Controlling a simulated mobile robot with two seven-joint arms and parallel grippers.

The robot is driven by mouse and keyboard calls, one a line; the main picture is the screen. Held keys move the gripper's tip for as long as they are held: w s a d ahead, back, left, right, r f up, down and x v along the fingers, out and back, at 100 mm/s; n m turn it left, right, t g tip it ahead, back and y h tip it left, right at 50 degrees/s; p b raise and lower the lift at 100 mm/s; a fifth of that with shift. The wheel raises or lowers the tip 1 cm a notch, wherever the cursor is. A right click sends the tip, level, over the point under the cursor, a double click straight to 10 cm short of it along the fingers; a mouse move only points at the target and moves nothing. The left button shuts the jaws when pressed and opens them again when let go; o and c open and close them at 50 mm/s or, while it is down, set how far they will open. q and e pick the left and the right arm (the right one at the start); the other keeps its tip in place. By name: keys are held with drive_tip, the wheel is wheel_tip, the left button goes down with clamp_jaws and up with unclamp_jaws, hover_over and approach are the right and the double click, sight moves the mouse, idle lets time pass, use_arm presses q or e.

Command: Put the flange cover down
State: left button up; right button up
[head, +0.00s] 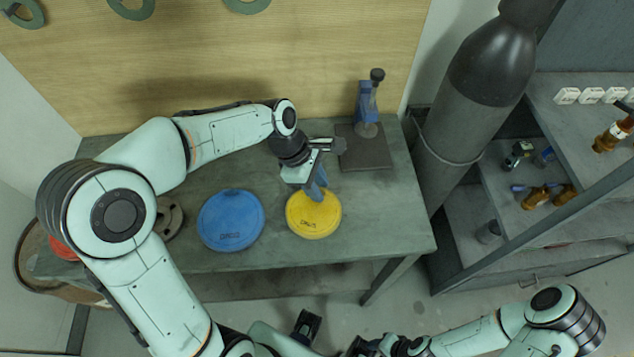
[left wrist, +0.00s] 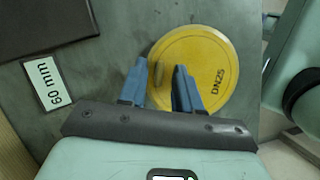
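The yellow flange cover (head: 314,222), a flat round disc, lies on the grey-green workbench near its front edge. In the left wrist view the yellow cover (left wrist: 205,65) shows the marking DN25. My left gripper (head: 317,192) is over the cover's back part, pointing down. In the left wrist view its two blue fingers (left wrist: 160,78) stand apart, with yellow cover and some bench visible between and beyond them. No grip on the cover shows. A blue cover (head: 231,220) lies flat to the left. My right gripper (head: 362,346) is at the bottom edge, partly cut off.
A dark plate with a blue valve-like piece (head: 366,105) stands at the back right of the bench (head: 395,215). A 60 mm label (left wrist: 49,82) lies beside a dark plate. A gas cylinder (head: 470,110) and shelves (head: 565,225) stand right. The bench front right is clear.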

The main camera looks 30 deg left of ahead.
use_arm(q)
drive_tip(key=p+v, duration=0.2)
drive_tip(key=v, duration=1)
drive_tip(key=shift+r, duration=0.25)
use_arm(e)
drive_tip(key=shift+w+r, duration=0.3)
drive_tip(key=shift+r, duration=0.3)
drive_tip(key=shift+w+r, duration=0.3)
drive_tip(key=shift+r, duration=0.25)
use_arm(q)
drive_tip(key=shift+d, duration=0.1)
